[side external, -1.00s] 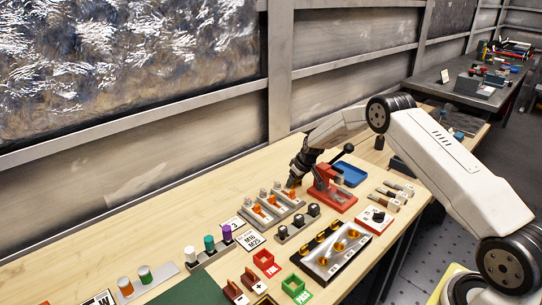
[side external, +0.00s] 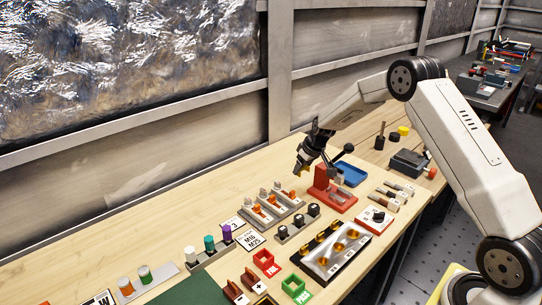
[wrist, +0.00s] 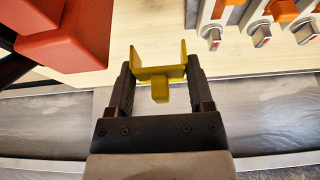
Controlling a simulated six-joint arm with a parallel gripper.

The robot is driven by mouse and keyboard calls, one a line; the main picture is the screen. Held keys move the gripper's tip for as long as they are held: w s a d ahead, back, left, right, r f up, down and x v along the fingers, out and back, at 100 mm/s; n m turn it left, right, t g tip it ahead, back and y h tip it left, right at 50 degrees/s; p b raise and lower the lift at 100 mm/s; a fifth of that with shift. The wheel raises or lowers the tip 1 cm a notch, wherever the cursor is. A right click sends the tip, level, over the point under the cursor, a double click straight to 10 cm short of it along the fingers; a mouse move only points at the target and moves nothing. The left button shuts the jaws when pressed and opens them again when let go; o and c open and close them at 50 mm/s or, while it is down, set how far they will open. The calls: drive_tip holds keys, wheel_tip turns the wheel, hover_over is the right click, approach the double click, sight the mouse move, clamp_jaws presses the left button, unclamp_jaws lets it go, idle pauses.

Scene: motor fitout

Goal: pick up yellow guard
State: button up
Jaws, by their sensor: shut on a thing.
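The yellow guard (wrist: 160,76) is a small bracket with two upright side walls and a tab. In the wrist view it sits between the two fingers of my gripper (wrist: 158,68), which is shut on it. In the side view a bit of the yellow guard (side external: 303,172) shows at the tip of my gripper (side external: 304,167), raised above the wooden bench. The rest of it is hidden there by the fingers.
A red press (side external: 329,190) with a black lever stands close to the right of my gripper. A grey rack (side external: 276,213) with orange parts lies in front. A blue tray (side external: 350,174) is behind the press. Bare bench (side external: 205,215) lies to the left.

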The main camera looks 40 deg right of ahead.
drive_tip(key=s+a+r, duration=0.2)
drive_tip(key=s+r, duration=0.3)
drive_tip(key=s, duration=0.4)
drive_tip(key=shift+s+a, duration=0.3)
drive_tip(key=shift+r, duration=0.1)
